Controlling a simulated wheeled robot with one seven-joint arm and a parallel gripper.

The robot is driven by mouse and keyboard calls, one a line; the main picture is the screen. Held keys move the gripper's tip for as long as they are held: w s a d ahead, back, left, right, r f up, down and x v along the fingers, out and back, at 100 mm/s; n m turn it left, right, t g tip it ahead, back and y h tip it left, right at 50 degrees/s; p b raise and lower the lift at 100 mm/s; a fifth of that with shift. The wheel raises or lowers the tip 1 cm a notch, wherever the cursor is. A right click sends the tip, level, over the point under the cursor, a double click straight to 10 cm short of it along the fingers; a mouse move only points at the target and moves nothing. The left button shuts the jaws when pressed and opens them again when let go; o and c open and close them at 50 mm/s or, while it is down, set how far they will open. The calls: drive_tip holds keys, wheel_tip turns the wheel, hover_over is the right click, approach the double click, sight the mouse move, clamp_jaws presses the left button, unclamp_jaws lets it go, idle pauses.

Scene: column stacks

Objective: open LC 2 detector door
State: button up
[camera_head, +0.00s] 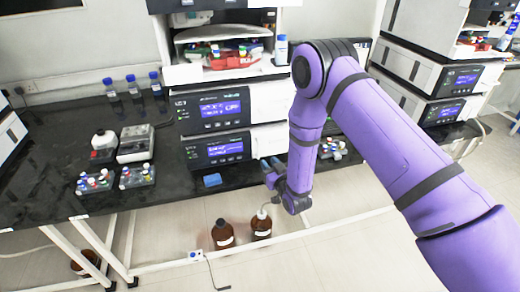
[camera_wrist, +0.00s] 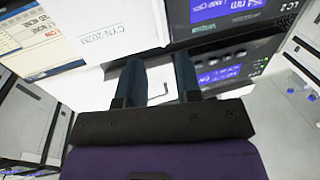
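In the head view, the middle stack has an upper module (camera_head: 212,110) and a lower module (camera_head: 218,150), each with a dark front, a lit blue display and a white panel on the right.
Two brown bottles (camera_head: 223,234) (camera_head: 261,225) stand on the floor below the bench. Vial racks (camera_head: 137,176) and blue-capped bottles (camera_head: 133,88) stand left. Another stack (camera_head: 440,80) stands right.

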sight(258, 157)
drive_tip(key=x, duration=0.9)
drive_tip(key=shift+w, duration=0.1)
clamp_jaws()
